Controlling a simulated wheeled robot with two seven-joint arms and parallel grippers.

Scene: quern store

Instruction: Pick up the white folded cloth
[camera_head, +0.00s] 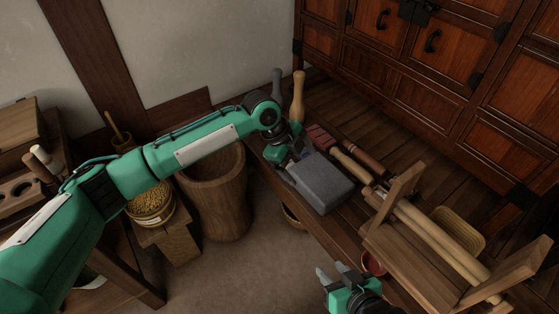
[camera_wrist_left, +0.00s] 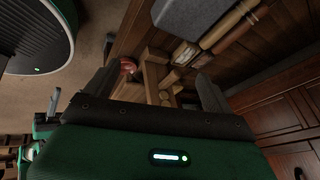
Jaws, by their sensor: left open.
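I cannot make out the white folded cloth for certain in either view. A small pale patch (camera_head: 379,190) lies by the wooden rollers in the head view, and a pale piece (camera_wrist_left: 185,53) shows there in the left wrist view; I cannot tell what it is. My left gripper (camera_head: 284,160) is beside the grey stone block (camera_head: 321,183), pointing down, partly hidden by its own arm. In the left wrist view its fingers (camera_wrist_left: 157,88) are apart with nothing held between them. My right gripper (camera_head: 345,274) is low in the head view, fingers apart and empty.
A red bowl (camera_head: 373,263) is near the right gripper. A wooden tub (camera_head: 214,195) stands left; a cabinet (camera_head: 440,60) stands behind.

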